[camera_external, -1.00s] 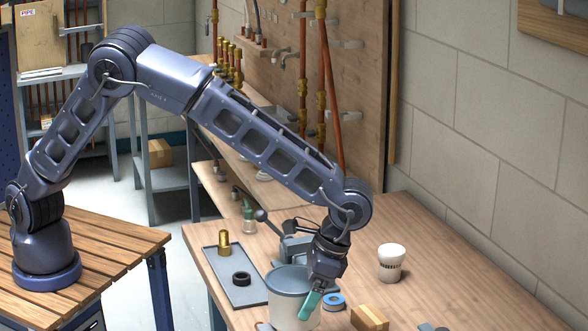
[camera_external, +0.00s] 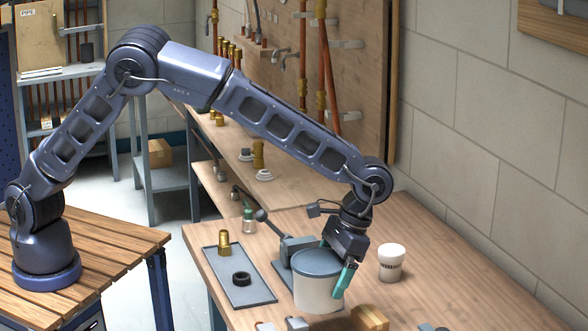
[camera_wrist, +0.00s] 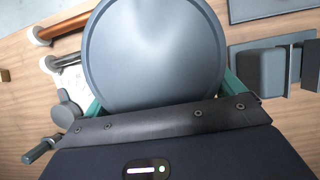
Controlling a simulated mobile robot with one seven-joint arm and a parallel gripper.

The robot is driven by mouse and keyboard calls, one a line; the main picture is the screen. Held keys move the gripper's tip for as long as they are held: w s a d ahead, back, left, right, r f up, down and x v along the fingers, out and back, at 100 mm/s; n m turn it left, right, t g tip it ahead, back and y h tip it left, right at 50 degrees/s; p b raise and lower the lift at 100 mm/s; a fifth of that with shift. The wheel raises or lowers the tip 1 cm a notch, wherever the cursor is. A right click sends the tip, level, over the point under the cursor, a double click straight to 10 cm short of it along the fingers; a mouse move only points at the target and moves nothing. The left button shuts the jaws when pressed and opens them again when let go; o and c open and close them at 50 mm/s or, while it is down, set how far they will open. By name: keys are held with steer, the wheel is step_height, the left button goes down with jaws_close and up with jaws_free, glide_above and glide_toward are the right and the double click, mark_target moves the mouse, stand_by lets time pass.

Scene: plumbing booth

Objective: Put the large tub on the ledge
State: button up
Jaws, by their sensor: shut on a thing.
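The large tub (camera_external: 312,293) is off-white with a grey-blue lid and looks upright in the external view. My gripper (camera_external: 336,262) is shut on it, with teal fingers on opposite sides near its rim. The round lid (camera_wrist: 152,50) fills the upper middle of the wrist view, between the teal fingers. I cannot tell how far the tub's base is above the bench. A wooden surface (camera_external: 222,140) with brass fittings runs behind the bench along the pipe board; I cannot tell whether it is the ledge.
A smaller white tub (camera_external: 391,263) stands to the right on the bench (camera_external: 450,270). A grey tray (camera_external: 238,290) with a brass fitting and black ring lies left. A grey vise-like tool (camera_external: 297,248) is close behind the tub.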

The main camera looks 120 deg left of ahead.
steer(key=a+r+n+t+h, duration=0.15)
steer(key=a+n, duration=0.35)
steer(key=a, duration=0.5)
steer(key=a+r+n+t, duration=0.2)
steer(key=a+n, duration=0.3)
steer(key=a, duration=0.6)
steer(key=s+a+f+n+t+y, duration=0.1)
steer(key=s+a+n, duration=0.25)
steer(key=a, duration=0.55)
steer(key=s+a+f+n+t+y, duration=0.1)
steer(key=s+a+n+t, duration=0.3)
steer(key=a, duration=0.6)
steer(key=s+a+f+n+g+y, duration=0.1)
steer(key=s+a+n, duration=0.3)
steer(key=a, duration=0.5)
steer(key=s+a+f+n+g+y, duration=0.1)
steer(key=s+a+f+n+y, duration=0.15)
steer(key=s+a+n, duration=0.85)
steer(key=s+a+f+n+y, duration=0.1)
steer(key=s+a+n+y, duration=0.3)
steer(key=s+a, duration=1.35)
steer(key=s+a+r+n+g, duration=0.1)
steer(key=s+a+r+n, duration=0.3)
steer(key=s+a+r, duration=0.65)
steer(key=shift+h, duration=0.3)
steer(key=f, duration=1.3)
steer(key=w+f, duration=0.1)
steer(key=f, duration=0.6)
steer(key=shift+a+f, duration=0.1)
steer(key=shift+f, duration=0.2)
